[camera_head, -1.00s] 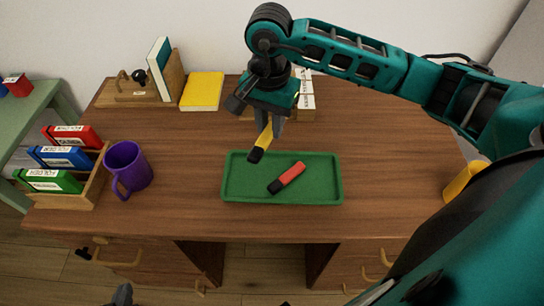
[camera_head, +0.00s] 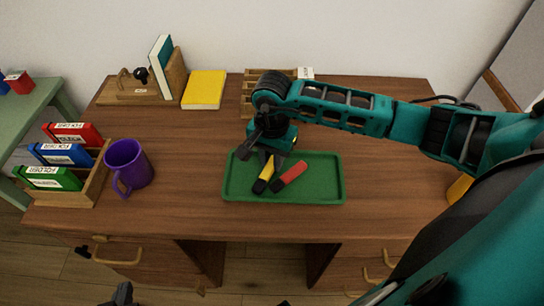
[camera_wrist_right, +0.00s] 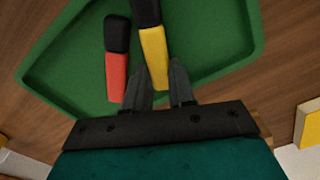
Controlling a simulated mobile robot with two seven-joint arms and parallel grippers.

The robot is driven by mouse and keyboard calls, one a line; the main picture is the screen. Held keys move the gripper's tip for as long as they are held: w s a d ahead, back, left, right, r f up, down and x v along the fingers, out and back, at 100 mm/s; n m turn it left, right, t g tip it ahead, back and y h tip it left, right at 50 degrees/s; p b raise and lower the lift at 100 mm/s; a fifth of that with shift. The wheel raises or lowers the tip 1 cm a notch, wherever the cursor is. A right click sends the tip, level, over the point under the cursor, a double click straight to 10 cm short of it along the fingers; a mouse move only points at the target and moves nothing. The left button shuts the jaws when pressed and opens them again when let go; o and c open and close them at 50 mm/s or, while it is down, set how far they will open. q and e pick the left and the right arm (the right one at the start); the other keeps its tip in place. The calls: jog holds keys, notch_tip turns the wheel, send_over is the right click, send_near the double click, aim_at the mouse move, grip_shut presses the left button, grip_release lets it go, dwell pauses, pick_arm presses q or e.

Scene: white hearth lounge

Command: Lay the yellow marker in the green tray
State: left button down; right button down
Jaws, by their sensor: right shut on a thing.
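The yellow marker (camera_head: 266,174) with a black cap is between the fingers of my right gripper (camera_head: 272,158), low over the green tray (camera_head: 322,188). In the right wrist view, the right gripper (camera_wrist_right: 164,80) is shut on the yellow end of the yellow marker (camera_wrist_right: 154,45), with the cap pointing away. I cannot tell whether the marker touches the tray floor. A red marker (camera_head: 290,176) with a black cap lies in the tray beside it; it also shows in the right wrist view (camera_wrist_right: 116,75). My left gripper (camera_head: 122,295) shows only partly at the bottom edge.
A purple mug (camera_head: 128,167) and a wooden holder with folders (camera_head: 93,187) stand left of the tray. A yellow book (camera_head: 204,90) and a bookend (camera_head: 174,75) are at the back. A wooden organizer (camera_head: 262,76) is behind my right gripper. The tray's right half is clear.

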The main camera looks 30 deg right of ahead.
aim_at(272, 162)
jog(key=shift+f, duration=0.1)
jog(key=shift+f, duration=0.15)
jog(key=c, duration=1.2)
grip_release()
jog(key=shift+r, duration=0.6)
notch_tip(272, 162, up, 11)
jog(key=shift+r+p, duration=0.2)
jog(key=shift+p, duration=0.1)
